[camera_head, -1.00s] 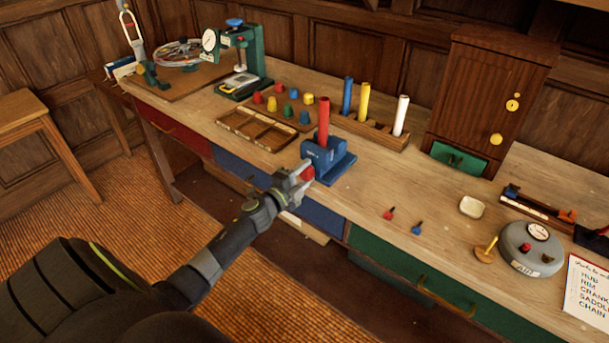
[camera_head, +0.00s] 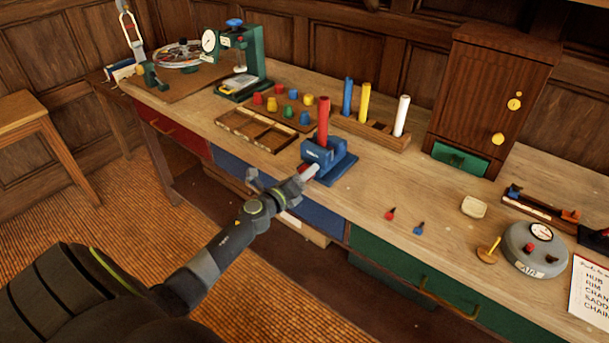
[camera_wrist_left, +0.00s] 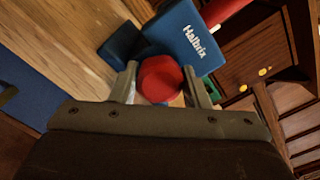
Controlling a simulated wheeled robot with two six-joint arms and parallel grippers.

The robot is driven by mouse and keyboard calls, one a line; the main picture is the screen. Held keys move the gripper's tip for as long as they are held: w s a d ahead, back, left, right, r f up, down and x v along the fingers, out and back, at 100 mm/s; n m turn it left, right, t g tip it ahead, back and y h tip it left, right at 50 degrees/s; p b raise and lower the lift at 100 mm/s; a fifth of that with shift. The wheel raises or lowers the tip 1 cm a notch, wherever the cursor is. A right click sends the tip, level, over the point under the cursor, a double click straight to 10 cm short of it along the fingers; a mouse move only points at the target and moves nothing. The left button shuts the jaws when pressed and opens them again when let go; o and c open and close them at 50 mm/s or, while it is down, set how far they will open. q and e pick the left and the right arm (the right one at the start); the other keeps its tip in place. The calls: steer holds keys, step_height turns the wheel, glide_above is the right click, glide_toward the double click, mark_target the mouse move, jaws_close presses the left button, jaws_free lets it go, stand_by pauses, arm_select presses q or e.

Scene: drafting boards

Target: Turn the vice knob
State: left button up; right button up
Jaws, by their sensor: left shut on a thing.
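The blue vice (camera_head: 340,168) stands at the front edge of the bench and holds an upright red tube (camera_head: 323,122) in its jaws. The vice also shows in the left wrist view (camera_wrist_left: 180,35), with white lettering. Its round red knob (camera_wrist_left: 160,78) faces my left wrist camera. My left gripper (camera_head: 310,173) reaches in from the front left, and its fingers (camera_wrist_left: 163,85) are shut on the knob, one on each side. My right gripper is out of view.
A wooden divided tray (camera_head: 256,130) and a board of coloured pegs (camera_head: 283,107) lie behind the vice. A rack (camera_head: 375,132) holds blue, yellow and white tubes. Two small pieces, red (camera_head: 390,214) and blue (camera_head: 419,228), lie to the right, with bare bench around them.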

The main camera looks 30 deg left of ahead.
arm_select(q)
steer(key=m, duration=0.5)
steer(key=shift+f+m+b, duration=0.15)
steer(key=shift+m+b, duration=0.15)
steer(key=shift+b, duration=0.05)
steer(key=m, duration=0.5)
steer(key=shift+b, duration=0.3)
steer(key=shift+m, duration=0.3)
steer(key=o, duration=1)
